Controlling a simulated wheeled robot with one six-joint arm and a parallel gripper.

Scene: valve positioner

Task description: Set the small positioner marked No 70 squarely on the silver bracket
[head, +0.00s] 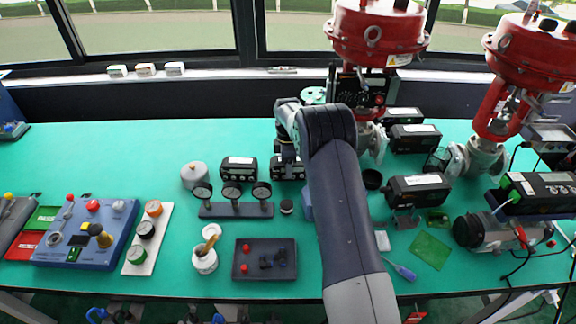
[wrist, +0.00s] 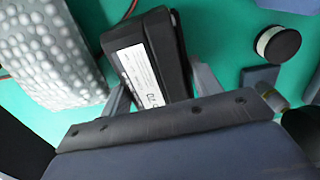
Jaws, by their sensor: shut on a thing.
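A black box-shaped positioner (wrist: 178,62) with a white label is between the fingers of my gripper (wrist: 160,82) in the wrist view. The fingers are shut on its sides and it sits at a slant in the picture. Its label print is too small and turned to read surely. In the head view, my gripper (head: 288,152) is over the table's back middle, with the black positioner (head: 287,171) below it. I cannot single out the silver bracket for sure; a small grey bracket piece (head: 405,222) lies on the table right of my arm.
Two red-topped valves (head: 376,32) (head: 530,48) stand at the back right. Several other black boxes are near, one left (head: 239,168) and one right (head: 418,188) of my arm. A three-gauge stand (head: 236,210) is close in front. Bare green table lies at the back left.

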